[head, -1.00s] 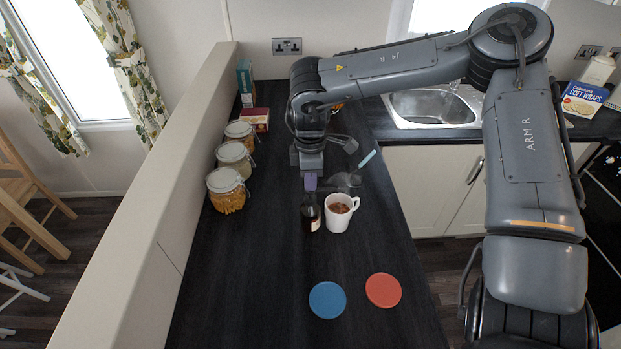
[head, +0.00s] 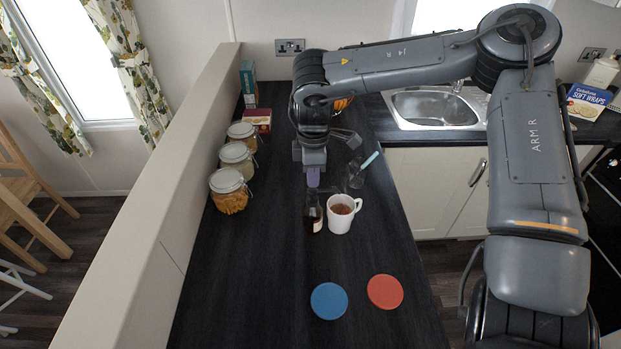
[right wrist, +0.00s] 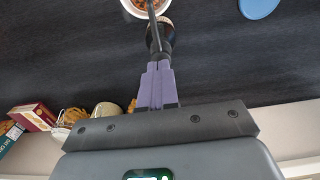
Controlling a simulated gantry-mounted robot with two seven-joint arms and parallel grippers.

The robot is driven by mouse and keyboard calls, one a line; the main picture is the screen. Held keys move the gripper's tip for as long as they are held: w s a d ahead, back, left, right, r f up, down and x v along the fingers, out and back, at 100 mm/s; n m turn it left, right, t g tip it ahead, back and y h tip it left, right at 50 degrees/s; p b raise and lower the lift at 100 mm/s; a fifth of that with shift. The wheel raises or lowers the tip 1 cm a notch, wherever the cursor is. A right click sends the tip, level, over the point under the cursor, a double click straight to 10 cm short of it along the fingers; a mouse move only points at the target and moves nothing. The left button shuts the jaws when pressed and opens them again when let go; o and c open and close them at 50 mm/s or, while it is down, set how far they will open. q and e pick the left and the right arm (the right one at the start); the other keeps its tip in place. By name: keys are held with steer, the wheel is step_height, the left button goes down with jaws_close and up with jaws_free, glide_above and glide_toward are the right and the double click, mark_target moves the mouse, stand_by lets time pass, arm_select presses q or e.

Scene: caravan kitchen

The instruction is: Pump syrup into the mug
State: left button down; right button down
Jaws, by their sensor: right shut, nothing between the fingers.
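The white mug (head: 342,215) stands upright on the dark counter with brown contents; part of it shows at the top of the right wrist view (right wrist: 131,8). The dark syrup bottle (head: 313,219) stands upright just left of the mug. In the right wrist view, the bottle's pump (right wrist: 152,14) points over the mug. My right gripper (head: 313,182) is shut and empty, pointing down above the bottle, with purple fingers that hide part of the pump. I cannot tell whether the fingertips touch the pump head. My left gripper is not in view.
Several lidded jars, such as the pasta jar (head: 229,198), line the left wall. A blue disc (head: 328,301) and a red disc (head: 385,291) lie in front. The sink (head: 435,108) is at the back right.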

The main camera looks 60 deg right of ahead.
mark_target(312, 189)
step_height(312, 189, up, 11)
steer(key=b, duration=0.2)
steer(key=shift+b, duration=0.3)
steer(key=shift+f, duration=0.1)
stand_by(0.6)
stand_by(0.5)
